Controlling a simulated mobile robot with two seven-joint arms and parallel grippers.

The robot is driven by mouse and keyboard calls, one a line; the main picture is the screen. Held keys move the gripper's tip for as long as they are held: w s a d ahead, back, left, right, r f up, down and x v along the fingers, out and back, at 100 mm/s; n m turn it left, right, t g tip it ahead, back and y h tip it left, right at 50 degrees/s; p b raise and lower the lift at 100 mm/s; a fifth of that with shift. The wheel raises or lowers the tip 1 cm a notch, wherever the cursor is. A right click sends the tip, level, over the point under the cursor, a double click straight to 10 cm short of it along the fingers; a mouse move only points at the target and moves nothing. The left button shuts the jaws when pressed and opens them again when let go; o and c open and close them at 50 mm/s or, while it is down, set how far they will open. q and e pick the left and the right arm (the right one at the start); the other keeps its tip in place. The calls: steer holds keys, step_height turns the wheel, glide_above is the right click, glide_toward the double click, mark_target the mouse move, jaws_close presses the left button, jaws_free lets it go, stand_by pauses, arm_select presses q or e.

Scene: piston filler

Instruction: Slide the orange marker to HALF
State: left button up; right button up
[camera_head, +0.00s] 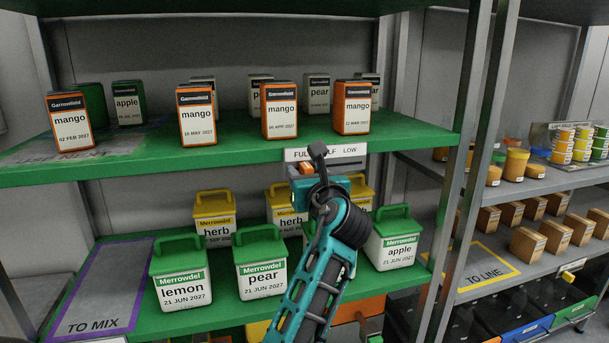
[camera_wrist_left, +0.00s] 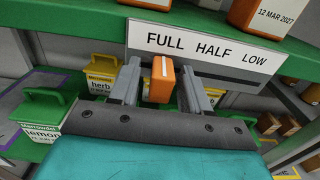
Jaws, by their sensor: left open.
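The orange marker (camera_wrist_left: 162,82) is a small orange block with a white stripe on its upper part. In the left wrist view it is below the word FULL on the white FULL, HALF, LOW label strip (camera_wrist_left: 200,50). My left gripper (camera_wrist_left: 160,88) is open, with one finger on each side of the marker in the picture and a gap to each. In the head view, my left gripper (camera_head: 310,180) is at the upper shelf's front edge and covers part of the strip (camera_head: 322,153). A bit of the orange marker (camera_head: 306,169) shows there. My right gripper is not in view.
Cartons, several labelled mango (camera_head: 197,118), stand on the green upper shelf (camera_head: 130,173) above the strip. Below are tubs with green lids (camera_head: 262,266) and yellow lids (camera_head: 214,214), close around my left arm. A grey rack post (camera_head: 460,140) stands to the right.

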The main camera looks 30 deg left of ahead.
arm_select(q)
steer(key=shift+c, duration=0.2)
jaws_close()
stand_by(0.3)
